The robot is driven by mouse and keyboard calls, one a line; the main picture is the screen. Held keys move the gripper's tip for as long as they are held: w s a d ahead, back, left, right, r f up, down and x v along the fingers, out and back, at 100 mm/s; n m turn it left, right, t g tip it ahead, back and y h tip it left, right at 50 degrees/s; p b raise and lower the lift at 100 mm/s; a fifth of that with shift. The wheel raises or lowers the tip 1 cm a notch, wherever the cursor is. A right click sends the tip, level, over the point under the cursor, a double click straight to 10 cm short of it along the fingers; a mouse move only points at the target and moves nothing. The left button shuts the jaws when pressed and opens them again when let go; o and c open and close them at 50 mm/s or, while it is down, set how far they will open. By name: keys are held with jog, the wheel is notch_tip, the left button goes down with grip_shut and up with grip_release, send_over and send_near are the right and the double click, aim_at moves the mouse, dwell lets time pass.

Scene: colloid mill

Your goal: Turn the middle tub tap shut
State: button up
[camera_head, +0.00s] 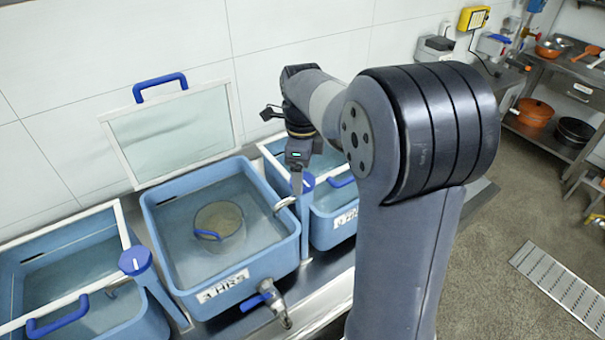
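The middle tub (168,215) is blue, with a pale label on its front and liquid and a round container inside. A tap with a round blue knob (308,181) stands at its right edge, and its metal spout (285,203) reaches over the tub's rim. A second fitting, a drain valve with a blue lever (264,297), sticks out of the tub's front. My gripper (297,188) points down right at the round knob, overlapping its left side. I see the fingers edge-on, so I cannot tell whether they touch the knob or are open.
A left tub (152,322) has its own blue-knobbed tap (135,261). A right tub (333,230) is partly hidden by my arm. A raised lid (170,138) with a blue handle stands behind the middle tub. Shelves with pans (535,112) are at the far right.

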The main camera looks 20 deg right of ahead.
notch_tip(320, 180, up, 9)
jog(key=shift+b, duration=0.45)
jog(key=shift+r, duration=0.1)
notch_tip(320, 180, down, 10)
jog(key=shift+f+p, duration=0.25)
jog(key=shift+p, duration=0.45)
jog(key=shift+f, duration=0.2)
jog(key=shift+n, duration=0.3)
jog(key=shift+r, duration=0.1)
